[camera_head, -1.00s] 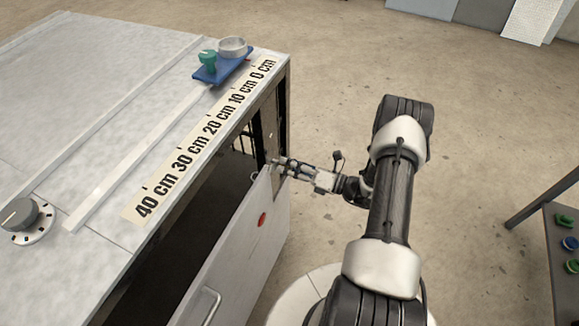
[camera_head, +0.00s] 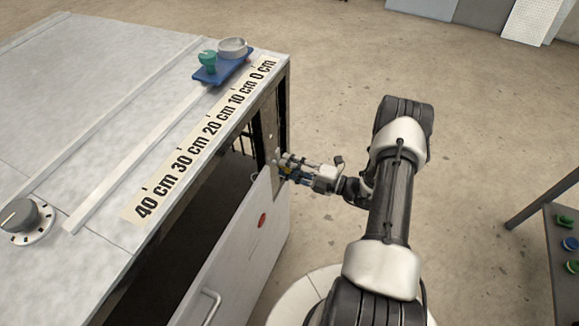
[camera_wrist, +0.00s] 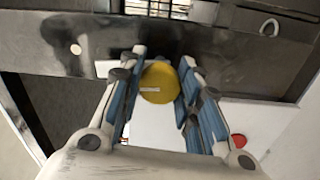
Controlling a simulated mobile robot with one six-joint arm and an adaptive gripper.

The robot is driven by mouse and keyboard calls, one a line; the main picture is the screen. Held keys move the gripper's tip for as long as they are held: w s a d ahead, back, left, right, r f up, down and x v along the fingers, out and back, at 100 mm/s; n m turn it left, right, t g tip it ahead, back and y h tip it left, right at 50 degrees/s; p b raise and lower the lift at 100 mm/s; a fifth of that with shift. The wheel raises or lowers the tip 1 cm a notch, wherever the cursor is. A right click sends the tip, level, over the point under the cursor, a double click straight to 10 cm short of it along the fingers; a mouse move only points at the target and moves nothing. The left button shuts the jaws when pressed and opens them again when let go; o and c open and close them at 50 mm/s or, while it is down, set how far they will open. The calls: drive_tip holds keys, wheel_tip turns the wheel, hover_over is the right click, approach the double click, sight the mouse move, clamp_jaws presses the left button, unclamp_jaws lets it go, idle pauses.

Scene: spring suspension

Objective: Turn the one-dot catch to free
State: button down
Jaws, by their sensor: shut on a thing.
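A round yellow knob (camera_wrist: 160,83) with a short pale line across its face, which looks level in the wrist view, sits between the fingers of my gripper (camera_wrist: 163,62). The blue-padded fingers are shut on it from left and right. In the head view my gripper (camera_head: 284,168) is at the upper right edge of the cabinet's front panel (camera_head: 240,235), and the knob is hidden there. A pale round spot (camera_wrist: 76,49) is on the dark frame to the left of the knob. I cannot tell whether it is the one-dot mark.
The front panel leans outward, with a red disc (camera_head: 262,220) and a handle (camera_head: 207,306) on it. The cabinet top (camera_head: 100,70) carries a centimetre scale (camera_head: 203,142), a grey dial (camera_head: 20,214) and a blue tray (camera_head: 210,76).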

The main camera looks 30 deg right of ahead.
drive_tip(key=shift+m, duration=0.5)
drive_tip(key=c, duration=1.2)
unclamp_jaws()
drive_tip(key=shift+o, duration=0.2)
drive_tip(key=v, duration=1.2)
